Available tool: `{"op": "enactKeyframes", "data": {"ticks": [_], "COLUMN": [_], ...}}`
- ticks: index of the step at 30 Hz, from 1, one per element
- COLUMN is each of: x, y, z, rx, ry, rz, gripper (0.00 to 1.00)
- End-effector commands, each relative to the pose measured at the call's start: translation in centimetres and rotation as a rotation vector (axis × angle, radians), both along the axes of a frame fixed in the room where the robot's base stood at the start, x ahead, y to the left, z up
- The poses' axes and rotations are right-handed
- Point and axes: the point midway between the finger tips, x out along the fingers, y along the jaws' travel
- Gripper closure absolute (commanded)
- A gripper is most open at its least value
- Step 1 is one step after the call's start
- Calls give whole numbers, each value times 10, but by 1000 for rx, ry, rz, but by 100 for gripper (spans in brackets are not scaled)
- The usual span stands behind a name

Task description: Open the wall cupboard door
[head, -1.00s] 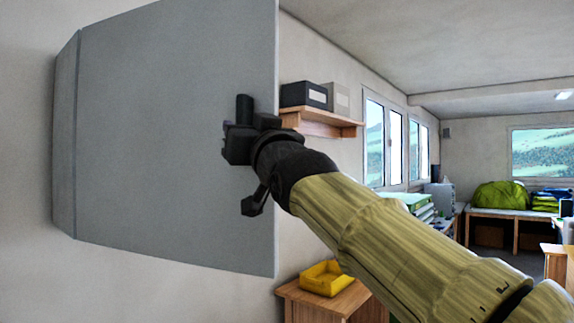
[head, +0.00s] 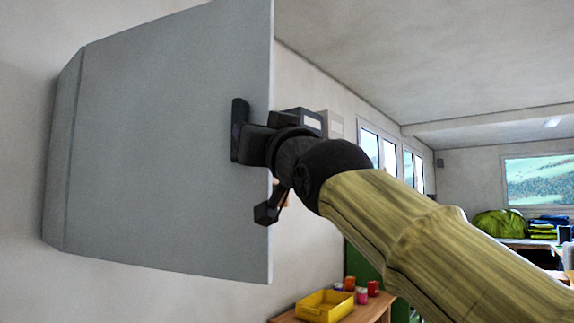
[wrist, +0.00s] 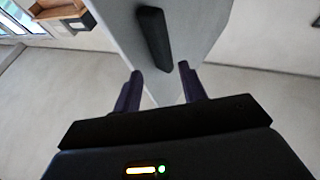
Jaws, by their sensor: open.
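The wall cupboard (head: 62,160) is grey and hangs on the wall at the left in the head view. Its large flat door (head: 160,140) faces me, and no inside shows. The dark upright bar handle (head: 238,118) sits near the door's right edge. My gripper (head: 250,143) is at the handle's right side, level with its lower half. In the wrist view, the handle (wrist: 153,38) lies beyond the fingertips, and the open gripper (wrist: 161,72) has one finger on each side of the door's narrow visible lower part. I cannot tell whether a finger touches the handle.
Dark boxes (head: 300,120) stand behind my wrist, on a wall shelf that shows in the wrist view (wrist: 60,12). The air right of the door holds only my arm.

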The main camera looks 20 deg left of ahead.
Motion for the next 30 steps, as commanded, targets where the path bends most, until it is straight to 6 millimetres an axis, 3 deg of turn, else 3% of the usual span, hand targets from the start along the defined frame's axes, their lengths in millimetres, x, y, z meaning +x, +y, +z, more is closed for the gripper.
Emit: {"op": "enactKeyframes", "data": {"ticks": [1,30], "x": [-2,-58], "y": [-4,-62], "z": [-7,-34], "rx": [2,4], "ry": [0,-4], "rz": [-3,-2], "gripper": [58,58]}}
